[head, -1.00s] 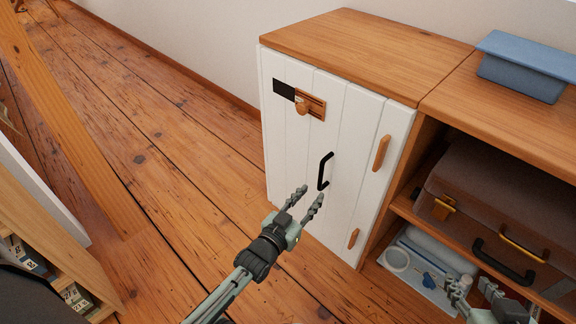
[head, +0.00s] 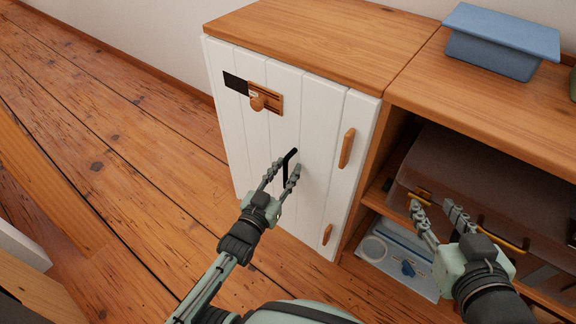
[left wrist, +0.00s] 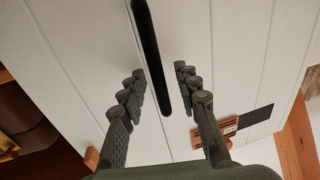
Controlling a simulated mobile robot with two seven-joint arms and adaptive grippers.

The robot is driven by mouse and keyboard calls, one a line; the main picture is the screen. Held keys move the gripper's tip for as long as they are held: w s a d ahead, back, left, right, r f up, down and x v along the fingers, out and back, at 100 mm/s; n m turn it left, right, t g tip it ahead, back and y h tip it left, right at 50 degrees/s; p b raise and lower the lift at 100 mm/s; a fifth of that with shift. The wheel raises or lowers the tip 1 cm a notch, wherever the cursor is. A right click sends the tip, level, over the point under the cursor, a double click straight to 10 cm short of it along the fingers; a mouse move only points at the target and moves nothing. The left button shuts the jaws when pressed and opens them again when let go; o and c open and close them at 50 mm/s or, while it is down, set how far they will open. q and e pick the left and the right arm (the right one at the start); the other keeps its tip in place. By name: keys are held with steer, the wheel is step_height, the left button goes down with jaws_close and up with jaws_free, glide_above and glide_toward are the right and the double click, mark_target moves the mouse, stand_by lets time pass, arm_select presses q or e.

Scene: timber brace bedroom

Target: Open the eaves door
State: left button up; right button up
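The eaves door (head: 318,130) is a white plank door, shut flush in the cabinet front. It has a black bar handle (head: 291,155) and, higher up, a wooden latch (head: 271,100) with a round knob, beside a black plate (head: 236,82). My left gripper (head: 281,168) is open at the handle, its fingers seemingly on either side of the bar. In the left wrist view the handle (left wrist: 150,50) runs between the spread fingers (left wrist: 160,85), with gaps showing. My right gripper (head: 437,207) is open and empty in front of the shelves to the right.
Wooden hinge blocks (head: 347,148) sit on the door's right side. The open shelves at right hold a brown suitcase (head: 470,175) and, lower, a pale blue tray (head: 395,260). A blue box (head: 500,40) stands on top. The plank floor (head: 130,170) left of the door is clear.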

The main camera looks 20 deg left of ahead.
arm_select(q)
steer(key=shift+s, duration=0.1)
jaws_close()
stand_by(0.4)
